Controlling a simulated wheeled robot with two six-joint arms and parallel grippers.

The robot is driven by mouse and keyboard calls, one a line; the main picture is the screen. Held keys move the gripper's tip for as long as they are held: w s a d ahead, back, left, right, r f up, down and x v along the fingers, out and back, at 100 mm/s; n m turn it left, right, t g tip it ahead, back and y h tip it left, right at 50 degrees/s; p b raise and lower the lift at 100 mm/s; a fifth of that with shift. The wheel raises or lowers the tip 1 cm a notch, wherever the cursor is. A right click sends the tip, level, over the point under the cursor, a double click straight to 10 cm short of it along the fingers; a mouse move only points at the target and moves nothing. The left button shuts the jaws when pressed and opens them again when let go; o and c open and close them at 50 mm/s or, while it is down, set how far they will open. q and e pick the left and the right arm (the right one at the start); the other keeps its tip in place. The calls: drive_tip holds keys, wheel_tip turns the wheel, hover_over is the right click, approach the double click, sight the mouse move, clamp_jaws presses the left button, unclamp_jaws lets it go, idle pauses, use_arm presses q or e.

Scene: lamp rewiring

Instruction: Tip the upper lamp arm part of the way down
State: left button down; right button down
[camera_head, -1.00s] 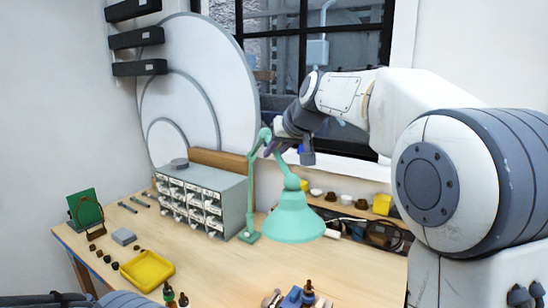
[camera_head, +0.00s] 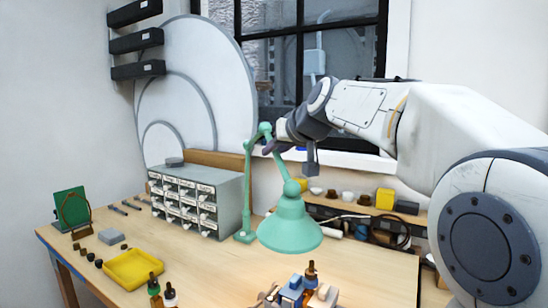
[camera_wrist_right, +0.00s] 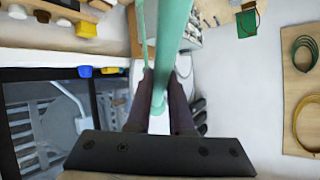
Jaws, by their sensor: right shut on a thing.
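The green desk lamp stands on the table by the drawer cabinet, its base (camera_head: 245,237) on the wood. Its lower arm (camera_head: 248,190) rises upright to an elbow. The upper lamp arm (camera_head: 279,162) slopes down to the right from there, and the lamp shade (camera_head: 290,228) hangs over the table. My right gripper (camera_head: 272,146) is shut on the upper arm near the elbow. In the right wrist view the green upper arm (camera_wrist_right: 172,45) runs between the two dark fingers of my right gripper (camera_wrist_right: 160,90). My left gripper does not show.
A grey drawer cabinet (camera_head: 203,205) stands left of the lamp. A yellow tray (camera_head: 133,269), small bottles (camera_head: 155,288) and a green board (camera_head: 71,208) are on the table (camera_head: 210,270). A back shelf holds cups and a yellow block (camera_head: 384,199). Table right of the shade is clear.

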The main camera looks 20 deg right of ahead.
drive_tip(key=c, duration=0.8)
unclamp_jaws()
drive_tip(key=b+v, duration=0.1)
drive_tip(key=v, duration=0.9)
drive_tip(key=shift+s+b, duration=0.25)
drive_tip(key=shift+b, duration=0.05)
